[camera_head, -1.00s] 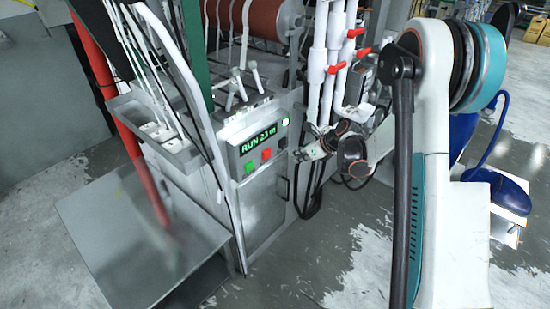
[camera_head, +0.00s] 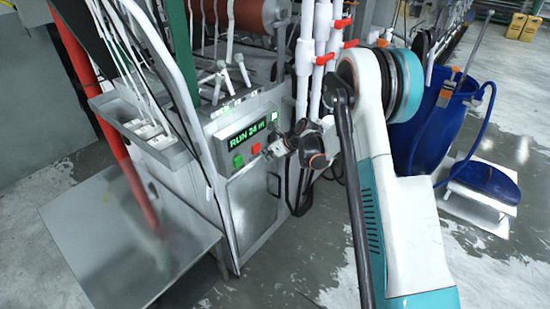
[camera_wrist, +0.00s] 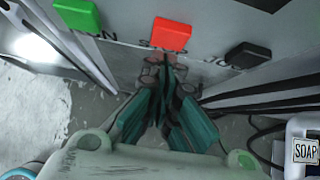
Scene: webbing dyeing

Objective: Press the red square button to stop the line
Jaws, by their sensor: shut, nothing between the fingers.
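The red square button (camera_head: 255,149) is on the grey control panel (camera_head: 222,152), right of a green button (camera_head: 238,160) and below the lit display (camera_head: 242,137), which reads RUN 24 m. In the wrist view the red button (camera_wrist: 172,34) is at top centre, with the green button (camera_wrist: 77,18) to its left and a black button (camera_wrist: 248,56) to its right. My gripper (camera_wrist: 164,66) is shut and empty, its fingertips just below the red button in that view. In the head view my gripper (camera_head: 266,152) is close beside the red button; contact cannot be told.
White pipes with red valve handles (camera_head: 324,58) stand right of the panel. Metal levers (camera_head: 236,70) rise above it. A grey metal platform (camera_head: 130,240) is at lower left. A blue barrel (camera_head: 430,125) stands at right.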

